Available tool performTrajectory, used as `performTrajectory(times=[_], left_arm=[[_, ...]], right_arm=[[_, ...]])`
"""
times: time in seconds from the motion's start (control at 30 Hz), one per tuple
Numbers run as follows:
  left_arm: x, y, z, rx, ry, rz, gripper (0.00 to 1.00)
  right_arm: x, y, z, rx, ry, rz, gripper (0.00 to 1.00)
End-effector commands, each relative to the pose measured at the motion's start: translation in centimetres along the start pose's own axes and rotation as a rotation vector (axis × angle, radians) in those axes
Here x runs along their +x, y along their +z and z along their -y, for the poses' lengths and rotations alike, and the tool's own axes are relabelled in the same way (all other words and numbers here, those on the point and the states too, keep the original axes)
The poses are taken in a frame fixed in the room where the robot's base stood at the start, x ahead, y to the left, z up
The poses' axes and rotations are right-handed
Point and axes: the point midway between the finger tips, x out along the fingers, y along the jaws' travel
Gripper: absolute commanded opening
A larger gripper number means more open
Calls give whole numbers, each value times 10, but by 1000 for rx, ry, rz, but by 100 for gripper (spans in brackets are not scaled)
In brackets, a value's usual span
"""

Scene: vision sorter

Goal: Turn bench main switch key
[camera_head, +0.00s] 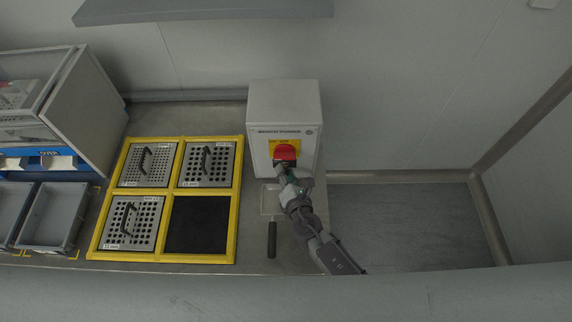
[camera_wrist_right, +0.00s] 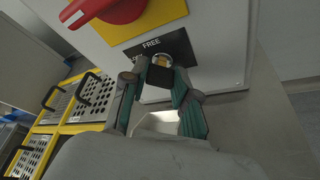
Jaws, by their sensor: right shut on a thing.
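The white bench power box (camera_head: 262,102) stands at the back edge of the bench. A red rotary switch (camera_head: 286,152) on a yellow plate is on its front, and it also shows at the top of the right wrist view (camera_wrist_right: 122,12). Below it, a dark label reading "FREE" surrounds a brass lock (camera_wrist_right: 163,60). My right gripper (camera_wrist_right: 160,82) is at this lock, its fingers shut on the small dark key (camera_wrist_right: 159,76) just in front of the brass. The fingers hide part of the key, so its exact angle is unclear. My left gripper is in neither view.
A yellow frame (camera_head: 240,190) with several perforated, handled plates and one black square lies left of the box. Grey bins (camera_head: 55,215) stand far left.

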Motion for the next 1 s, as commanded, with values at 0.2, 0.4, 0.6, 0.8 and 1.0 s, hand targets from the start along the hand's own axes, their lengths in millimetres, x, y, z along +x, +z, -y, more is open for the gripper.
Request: performTrajectory(times=[0.2,0.4,0.6,0.8,1.0], left_arm=[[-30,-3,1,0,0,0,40],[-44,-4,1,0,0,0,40],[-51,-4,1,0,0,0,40],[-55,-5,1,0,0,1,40],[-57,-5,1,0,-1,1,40]], right_arm=[[-2,2,-4,-193,-81,-3,0],[-1,0,-4,-362,-150,-3,0],[0,-1,-3,-508,-211,-2,0],[0,-1,-2,-614,-255,-1,0],[0,-2,-3,-674,-278,-2,0]])
